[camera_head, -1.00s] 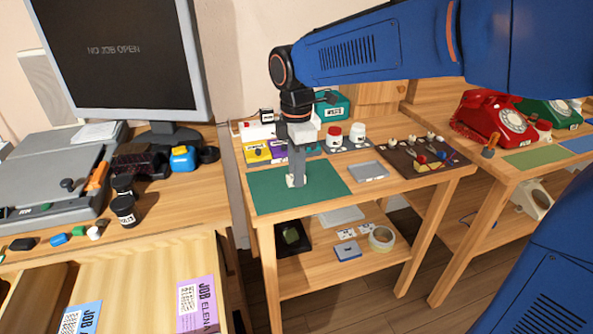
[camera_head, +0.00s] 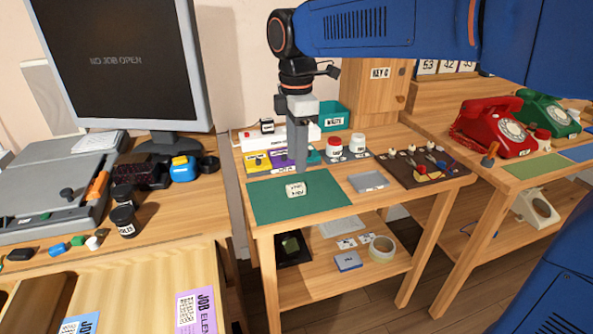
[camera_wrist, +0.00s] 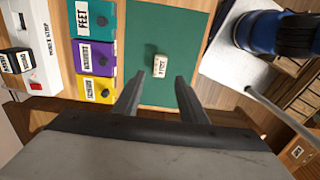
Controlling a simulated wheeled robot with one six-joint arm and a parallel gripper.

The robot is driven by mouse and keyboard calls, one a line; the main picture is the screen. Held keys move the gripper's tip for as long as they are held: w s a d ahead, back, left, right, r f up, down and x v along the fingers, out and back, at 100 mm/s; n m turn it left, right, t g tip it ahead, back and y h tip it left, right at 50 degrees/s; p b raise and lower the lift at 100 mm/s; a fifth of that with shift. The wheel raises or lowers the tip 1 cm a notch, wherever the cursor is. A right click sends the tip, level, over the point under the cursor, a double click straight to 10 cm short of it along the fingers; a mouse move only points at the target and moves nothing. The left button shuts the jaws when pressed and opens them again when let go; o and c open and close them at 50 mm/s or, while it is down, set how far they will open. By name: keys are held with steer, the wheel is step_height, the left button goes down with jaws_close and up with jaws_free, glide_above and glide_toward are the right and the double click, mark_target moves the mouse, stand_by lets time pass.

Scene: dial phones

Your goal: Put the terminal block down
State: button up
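The terminal block (camera_head: 296,190) is a small white block with printed text on top. It lies flat on the green mat (camera_head: 325,201) on the middle bench. In the wrist view the terminal block (camera_wrist: 160,66) sits on the mat, apart from and beyond my fingertips. My gripper (camera_head: 299,168) hangs above the back part of the mat, pointing down. In the wrist view my gripper (camera_wrist: 160,85) has its two fingers spread with nothing between them. No part of the block is hidden in the wrist view.
Behind the mat stand yellow, purple and teal labelled boxes (camera_wrist: 95,58) and a white power strip (camera_wrist: 33,45). Right of the mat are a grey tray (camera_head: 368,181) and a brown tool mat (camera_head: 420,170). A red telephone (camera_head: 495,127) stands on the right bench. The mat around the block is clear.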

steer(key=shift+r, duration=2)
steer(key=shift+d, duration=0.1)
steer(key=s+d+f+m+t, duration=0.2)
steer(key=s+d+f+m, duration=0.6)
steer(key=d, duration=0.5)
steer(key=s+d+f+m+t, duration=0.2)
steer(key=s+d+f+m, duration=0.6)
steer(key=s+d+m, duration=0.4)
steer(key=shift+s+d+m+t, duration=0.4)
steer(key=shift+d+m, duration=0.2)
steer(key=shift+d, duration=0.3)
steer(key=shift+r, duration=0.1)
